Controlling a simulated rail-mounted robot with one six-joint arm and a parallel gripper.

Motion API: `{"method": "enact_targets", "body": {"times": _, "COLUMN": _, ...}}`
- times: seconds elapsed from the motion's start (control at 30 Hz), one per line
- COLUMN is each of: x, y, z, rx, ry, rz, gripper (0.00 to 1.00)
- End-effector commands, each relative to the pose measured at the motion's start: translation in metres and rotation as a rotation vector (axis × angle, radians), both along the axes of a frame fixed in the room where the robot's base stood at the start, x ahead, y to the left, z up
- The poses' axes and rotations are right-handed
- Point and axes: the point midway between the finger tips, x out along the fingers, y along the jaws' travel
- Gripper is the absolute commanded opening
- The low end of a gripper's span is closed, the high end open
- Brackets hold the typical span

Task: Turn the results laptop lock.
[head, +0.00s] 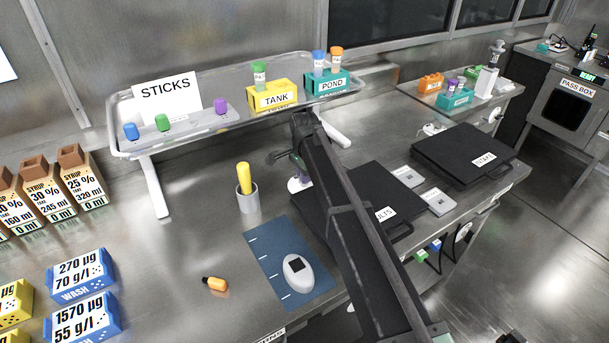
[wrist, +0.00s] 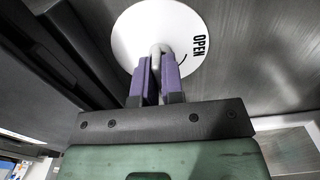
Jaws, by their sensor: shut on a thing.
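The results laptop (head: 370,180) is a black, closed slab on the bench, its label partly hidden by my arm. Left of it lies the lock, a white round plate (head: 294,186). In the wrist view the plate (wrist: 125,50) carries the word OPEN at its right and a thin dark curved line. A grey knob (wrist: 157,49) stands up from its middle. My gripper (wrist: 160,66) has purple fingers on either side of the knob and is shut on it. The gripper (head: 299,163) is largely hidden by my arm in the head view.
A second black laptop (head: 462,150) lies to the right, with small grey squares (head: 440,202) nearby. A cup with a yellow stick (head: 247,197), a blue mat (head: 268,255) with a white device, and an orange-capped bottle (head: 215,284) stand left. A raised tray (head: 135,143) is behind.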

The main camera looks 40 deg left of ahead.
Motion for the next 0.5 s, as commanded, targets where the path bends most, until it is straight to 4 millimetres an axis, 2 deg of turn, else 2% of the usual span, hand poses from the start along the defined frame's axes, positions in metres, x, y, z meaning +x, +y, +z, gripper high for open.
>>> {"method": "enact_targets", "body": {"times": 0.03, "x": -0.0004, "y": -0.0005, "z": -0.0002, "rx": -0.001, "ry": 0.001, "rz": -0.002, "gripper": 0.10}}
{"method": "enact_targets", "body": {"times": 0.2, "x": -0.0003, "y": -0.0003, "z": -0.0002, "rx": -0.001, "ry": 0.001, "rz": -0.001, "gripper": 0.34}}
{"method": "enact_targets", "body": {"times": 0.5, "x": -0.0002, "y": -0.0001, "z": 0.0035, "rx": 0.000, "ry": 0.000, "rz": 0.000, "gripper": 0.34}}
